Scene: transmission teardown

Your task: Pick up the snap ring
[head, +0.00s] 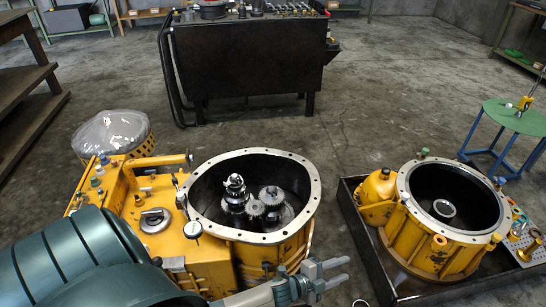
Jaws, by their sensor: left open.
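A yellow transmission housing (215,262) with a round, pale bolted rim stands at the centre left. Inside its dark bore stand several metal gears and shafts (255,205); the left one is tallest and has a bright, silvery top (235,184). I cannot make out the snap ring for certain at this size. My left gripper (345,270) is open and seems empty. It is in front of and to the right of the housing rim, its fingers pointing right. My left arm covers the housing's front left. My right gripper is not in view.
A second yellow housing (425,250) sits in a dark tray (352,207) at the right, beside a perforated plate with small parts (522,243). A dark workbench (245,65) stands behind. A green stool (515,117) is at the right. Floor between the housings is clear.

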